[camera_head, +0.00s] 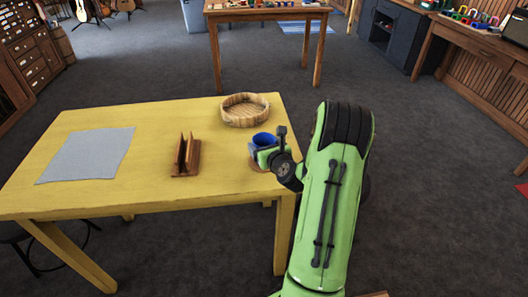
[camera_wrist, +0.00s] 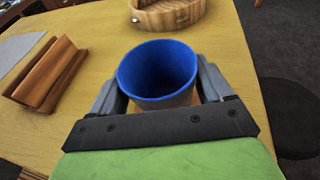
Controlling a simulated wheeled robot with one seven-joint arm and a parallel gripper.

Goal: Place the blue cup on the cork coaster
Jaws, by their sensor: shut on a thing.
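The blue cup (camera_head: 263,138) is upright at the right end of the yellow table, with its open mouth facing up. It also shows in the wrist view (camera_wrist: 157,72), between the two grey fingers. My gripper (camera_head: 266,150) is shut on the cup, one finger on each side. A small brown edge, which looks like the cork coaster (camera_head: 257,168), shows just below the gripper in the head view. The gripper and cup hide most of it. I cannot tell whether the cup touches it or is held above it.
A round wooden tray (camera_head: 245,122) stands behind the cup on the yellow table (camera_head: 150,135). A wooden stand (camera_head: 186,158) is to the left, and a grey cloth (camera_head: 87,155) lies farther left. The table's right edge is close to the cup.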

